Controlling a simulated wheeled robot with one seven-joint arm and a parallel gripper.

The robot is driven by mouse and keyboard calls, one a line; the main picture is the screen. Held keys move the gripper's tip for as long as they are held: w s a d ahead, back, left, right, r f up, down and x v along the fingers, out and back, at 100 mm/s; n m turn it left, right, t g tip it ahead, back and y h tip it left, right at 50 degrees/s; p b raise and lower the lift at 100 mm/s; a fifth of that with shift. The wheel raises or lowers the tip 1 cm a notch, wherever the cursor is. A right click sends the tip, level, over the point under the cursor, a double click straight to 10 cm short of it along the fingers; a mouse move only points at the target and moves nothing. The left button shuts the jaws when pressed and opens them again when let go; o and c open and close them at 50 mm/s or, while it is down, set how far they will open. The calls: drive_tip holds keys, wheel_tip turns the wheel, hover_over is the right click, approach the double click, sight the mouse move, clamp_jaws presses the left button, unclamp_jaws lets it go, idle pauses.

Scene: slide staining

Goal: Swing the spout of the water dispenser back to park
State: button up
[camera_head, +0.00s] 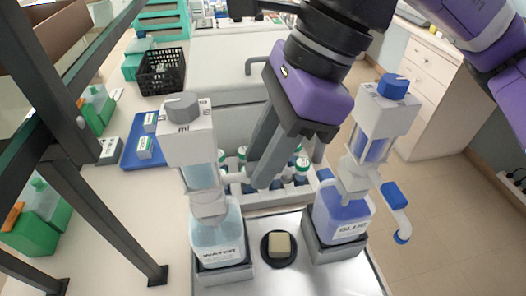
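The water dispenser (205,200) is the left one, a bottle of pale liquid with a white pump head and a grey knob (182,107) on top. My gripper (288,170) reaches down between the two dispensers. Its near finger is just right of the spout; I cannot tell if they touch. The other finger shows farther right, with a gap between, and nothing visible is held.
The blue dispenser (345,210) stands at right, its blue-tipped spout (402,238) hanging to the right. A pale block on a dark round pad (279,249) lies between the dispensers. Several capped bottles (300,172) stand behind. A black shelf frame (95,215) is at left.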

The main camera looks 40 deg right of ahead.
clamp_jaws()
idle(1.2)
